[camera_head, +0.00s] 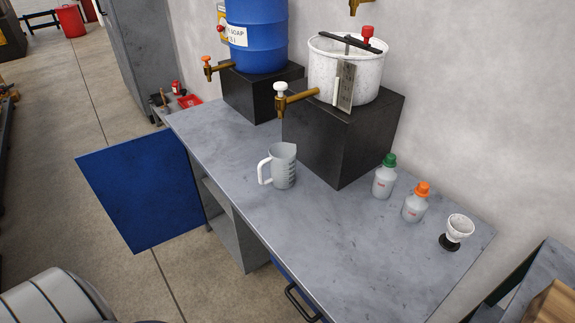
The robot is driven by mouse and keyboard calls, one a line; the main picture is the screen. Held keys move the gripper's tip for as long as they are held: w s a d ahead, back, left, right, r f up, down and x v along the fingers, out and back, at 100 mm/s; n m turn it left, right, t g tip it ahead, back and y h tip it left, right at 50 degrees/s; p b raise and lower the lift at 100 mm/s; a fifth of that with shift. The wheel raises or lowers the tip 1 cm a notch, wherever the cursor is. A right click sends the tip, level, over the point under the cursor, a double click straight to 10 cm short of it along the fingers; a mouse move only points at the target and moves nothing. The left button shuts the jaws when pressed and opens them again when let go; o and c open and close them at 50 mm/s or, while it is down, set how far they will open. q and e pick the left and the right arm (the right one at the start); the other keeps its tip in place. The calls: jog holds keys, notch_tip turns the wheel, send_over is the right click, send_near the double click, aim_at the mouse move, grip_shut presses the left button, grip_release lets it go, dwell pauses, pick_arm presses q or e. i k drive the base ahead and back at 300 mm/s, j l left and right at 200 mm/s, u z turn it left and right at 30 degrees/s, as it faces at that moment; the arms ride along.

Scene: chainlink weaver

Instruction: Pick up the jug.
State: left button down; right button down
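The jug (284,166) is a translucent grey measuring jug with dark graduation marks. It stands upright on the grey workbench (265,218), left of the black block under the white bucket. Its white handle (264,168) points left in the head view. Nothing is holding the jug. Neither of my grippers shows in the head view.
A white bucket (350,75) with a tap stands on a black block (325,140). A blue barrel (258,35) stands behind left. Two bottles, green-capped (384,180) and orange-capped (415,206), and a white cup (459,228) sit right. A blue door (145,190) hangs open.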

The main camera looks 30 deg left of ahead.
aim_at(282, 160)
jog(key=j+u, duration=0.45)
jog(key=j, duration=0.9)
